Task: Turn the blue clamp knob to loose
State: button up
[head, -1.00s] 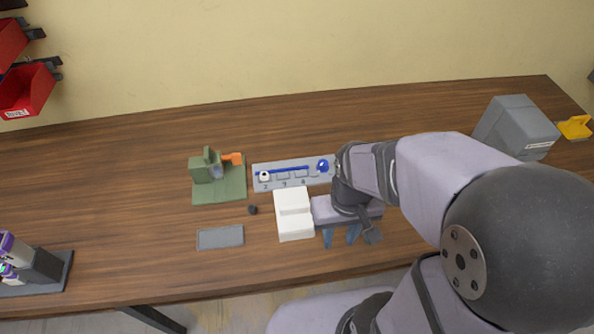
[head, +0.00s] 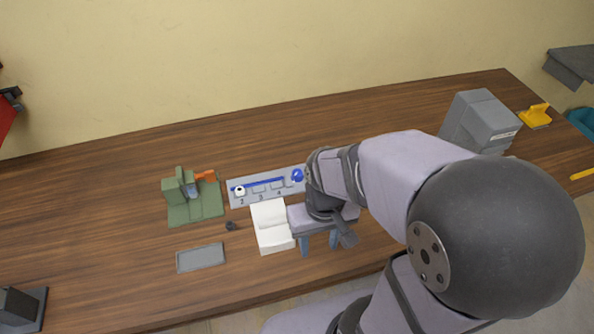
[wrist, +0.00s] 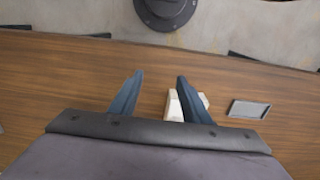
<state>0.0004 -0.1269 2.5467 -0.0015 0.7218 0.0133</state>
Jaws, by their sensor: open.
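The blue knob (head: 297,175) sits at the right end of a grey panel (head: 236,200) with a blue bar and small numbered marks. A white round piece with a dark centre (head: 240,190) is at the bar's left end. My gripper (head: 318,244) is open and empty, over the front part of the table, to the right of a white block (head: 272,238). My wrist is close to the right of the blue knob. In the wrist view my gripper's blue fingers (wrist: 160,77) are apart, with bare table between them. The knob does not show there.
A green fixture with an orange part (head: 195,208) stands left of the panel. A small dark knob (head: 231,226) and a grey tray (head: 201,257) lie in front. A grey box (head: 478,122) and yellow piece (head: 535,116) stand far right. The table's left side is largely clear.

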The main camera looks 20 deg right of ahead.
jog(key=w+d+r+m, duration=0.1)
jog(key=w+m, duration=0.6)
jog(key=w, duration=0.8)
jog(key=m, duration=0.8)
send_over(298, 172)
notch_tip(298, 172, down, 2)
jog(key=shift+f+p, duration=0.25)
jog(key=shift+p, duration=0.1)
jog(key=shift+f+p, duration=1.1)
jog(key=shift+f, duration=2.55)
jog(key=c, duration=1)
